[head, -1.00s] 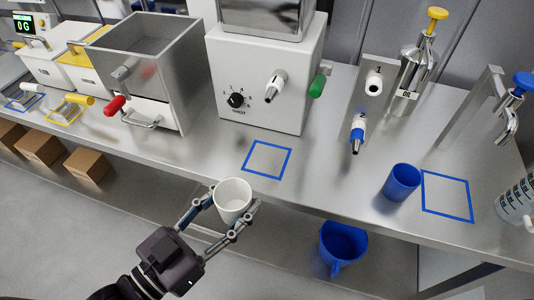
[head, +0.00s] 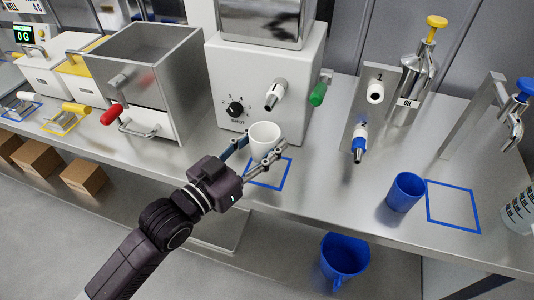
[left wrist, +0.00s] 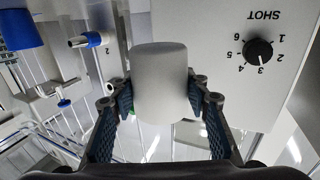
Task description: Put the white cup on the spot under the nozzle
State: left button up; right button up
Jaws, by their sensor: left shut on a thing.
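The white cup (head: 265,138) is upright between the fingers of my left gripper (head: 262,150), which is shut on it. In the left wrist view the cup (left wrist: 160,85) fills the space between the finger pads of the left gripper (left wrist: 160,105). In the head view the cup appears at the far side of the blue square outline (head: 285,177) on the bench, partly covering it. I cannot tell whether the cup touches the bench. My right gripper is not in view.
A blue cup (head: 405,192) stands right of the square, beside another blue outline (head: 453,206). A steel stand with numbered nozzles (head: 372,110) is behind it. A steel box with a red handle (head: 112,113) is at the left.

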pick_arm(q)
jog(key=shift+w+d+f, duration=0.1)
jog(key=shift+w+d, duration=0.2)
jog(key=shift+w, duration=0.55)
notch_tip(320, 180, down, 3)
jog(key=shift+s+a+r, duration=0.1)
jog(key=shift+r, duration=0.1)
notch_tip(320, 180, down, 4)
jog(key=shift+r, duration=0.1)
jog(key=shift+f, duration=0.25)
jog(key=shift+f, duration=0.1)
jog(key=o, duration=1.1)
jog(key=shift+c, duration=0.2)
